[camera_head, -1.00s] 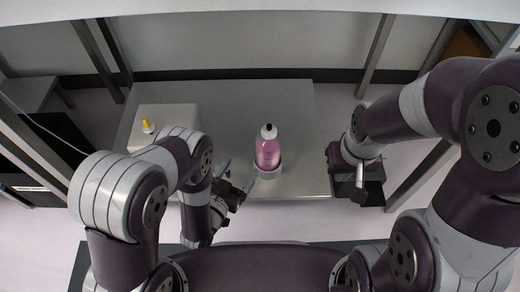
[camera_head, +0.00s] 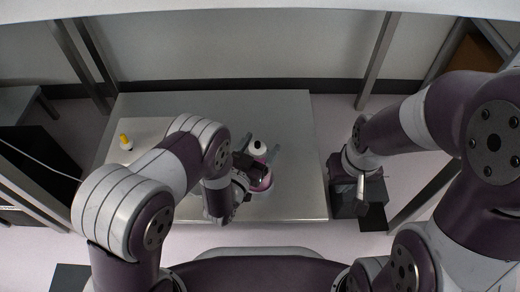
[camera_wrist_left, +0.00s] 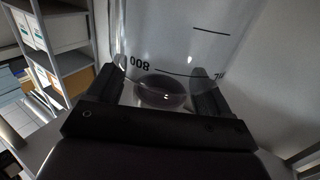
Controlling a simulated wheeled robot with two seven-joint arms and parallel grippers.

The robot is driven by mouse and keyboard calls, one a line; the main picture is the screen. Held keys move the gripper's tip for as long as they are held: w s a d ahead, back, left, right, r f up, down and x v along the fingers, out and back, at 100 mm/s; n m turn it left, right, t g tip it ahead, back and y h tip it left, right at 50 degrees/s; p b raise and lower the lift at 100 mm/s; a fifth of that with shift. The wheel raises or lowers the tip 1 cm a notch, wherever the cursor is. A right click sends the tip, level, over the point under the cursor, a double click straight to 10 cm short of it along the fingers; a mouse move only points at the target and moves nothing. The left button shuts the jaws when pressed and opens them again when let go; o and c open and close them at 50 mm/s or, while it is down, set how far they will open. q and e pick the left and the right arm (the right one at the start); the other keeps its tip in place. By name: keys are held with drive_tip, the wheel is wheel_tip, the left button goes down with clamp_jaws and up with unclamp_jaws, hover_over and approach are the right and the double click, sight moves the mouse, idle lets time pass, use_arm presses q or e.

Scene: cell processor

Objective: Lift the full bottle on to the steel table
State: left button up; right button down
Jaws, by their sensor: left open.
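My left gripper (camera_head: 260,145) is open, with one finger on each side of the bottle. The gripper and wrist hide much of the bottle's body. Contact cannot be made out. My right gripper (camera_head: 361,190) hangs at the right, away from the bottle; its jaws are unclear.
A pale box (camera_head: 113,152) with a yellow-topped item (camera_head: 125,141) stands on the table's left side, partly behind my left arm. The table's back and right parts are bare. A dark block (camera_head: 345,201) is beside my right gripper. Frame posts stand on both sides.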

use_arm(q)
drive_tip(key=shift+w+r, duration=0.1)
drive_tip(key=shift+w, duration=0.05)
clamp_jaws()
drive_tip(key=shift+r+p, duration=3.4)
drive_tip(key=shift+r, duration=0.1)
